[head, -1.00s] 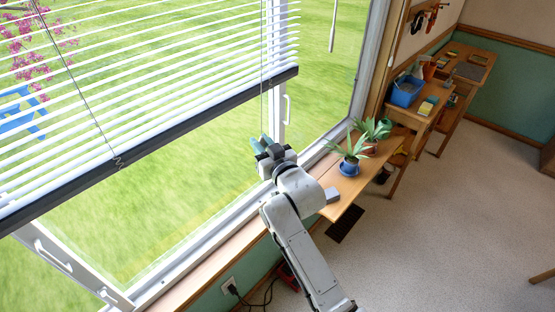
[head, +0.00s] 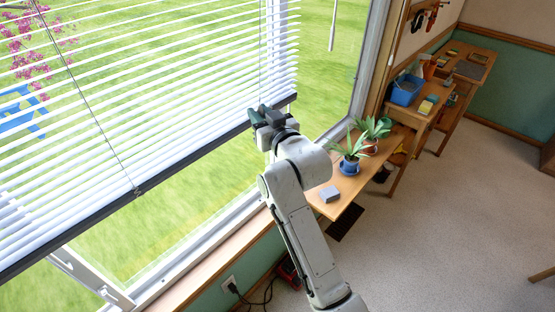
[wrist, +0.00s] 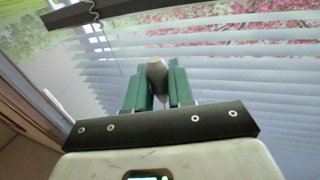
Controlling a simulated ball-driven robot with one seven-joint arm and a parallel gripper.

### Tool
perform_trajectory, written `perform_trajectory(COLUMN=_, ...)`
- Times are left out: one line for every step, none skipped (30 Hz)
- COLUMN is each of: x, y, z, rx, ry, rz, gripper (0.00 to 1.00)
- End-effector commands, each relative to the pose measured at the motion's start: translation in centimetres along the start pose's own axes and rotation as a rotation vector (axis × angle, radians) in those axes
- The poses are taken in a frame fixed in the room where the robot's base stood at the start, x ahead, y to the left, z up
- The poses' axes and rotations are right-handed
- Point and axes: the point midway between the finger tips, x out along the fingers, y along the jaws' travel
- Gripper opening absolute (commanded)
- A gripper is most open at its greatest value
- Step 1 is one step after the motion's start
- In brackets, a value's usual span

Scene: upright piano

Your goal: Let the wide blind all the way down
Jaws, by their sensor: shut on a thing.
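The wide blind (head: 120,120) hangs partly lowered over the big window, its white slats above a dark bottom rail (head: 100,215). Grass shows through the glass below the rail. My gripper (head: 258,113) is raised near the rail's right end. In the wrist view my green-padded fingers (wrist: 158,88) are shut on a beige cord knob (wrist: 157,75), with slats behind it. A thin cord (head: 261,45) runs upward above my gripper in the head view. The rail also shows at the top left of the wrist view (wrist: 130,8).
A wooden bench (head: 345,188) with potted plants (head: 350,152) and a small grey box (head: 330,194) stands right of my arm. A blue bin (head: 406,90) sits farther back. A window handle (head: 80,272) is at lower left. Floor at right is clear.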

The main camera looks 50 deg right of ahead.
Motion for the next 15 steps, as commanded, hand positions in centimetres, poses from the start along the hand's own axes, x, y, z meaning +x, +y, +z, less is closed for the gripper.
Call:
perform_trajectory(x=0.0, y=0.1, z=0.2, rx=-0.001, ry=-0.005, rz=0.001, gripper=0.00)
perform_trajectory(x=0.0, y=0.1, z=0.1, rx=-0.001, ry=-0.004, rz=0.001, gripper=0.00)
perform_trajectory(x=0.0, y=0.1, z=-0.2, rx=0.000, ry=-0.003, rz=0.001, gripper=0.00)
perform_trajectory(x=0.0, y=0.1, z=-0.6, rx=0.000, ry=-0.003, rz=0.002, gripper=0.00)
perform_trajectory(x=0.0, y=0.1, z=-0.9, rx=0.000, ry=-0.003, rz=0.002, gripper=0.00)
perform_trajectory(x=0.0, y=0.1, z=-1.6, rx=0.000, ry=-0.001, rz=0.002, gripper=0.00)
perform_trajectory(x=0.0, y=0.1, z=-2.0, rx=0.000, ry=-0.001, rz=0.002, gripper=0.00)
perform_trajectory(x=0.0, y=0.1, z=-2.5, rx=0.000, ry=-0.001, rz=0.002, gripper=0.00)
perform_trajectory(x=0.0, y=0.1, z=-3.0, rx=0.001, ry=-0.001, rz=0.002, gripper=0.00)
perform_trajectory(x=0.0, y=0.1, z=-3.5, rx=0.001, ry=-0.001, rz=0.002, gripper=0.00)
perform_trajectory(x=0.0, y=0.1, z=-3.9, rx=0.001, ry=-0.001, rz=0.002, gripper=0.00)
perform_trajectory(x=0.0, y=0.1, z=-4.5, rx=0.001, ry=0.000, rz=0.002, gripper=0.00)
perform_trajectory(x=0.0, y=0.1, z=-4.9, rx=0.000, ry=-0.001, rz=0.002, gripper=0.00)
perform_trajectory(x=0.0, y=0.1, z=-5.4, rx=0.000, ry=-0.001, rz=0.002, gripper=0.00)
perform_trajectory(x=0.0, y=0.1, z=-6.0, rx=0.000, ry=0.000, rz=0.002, gripper=0.00)
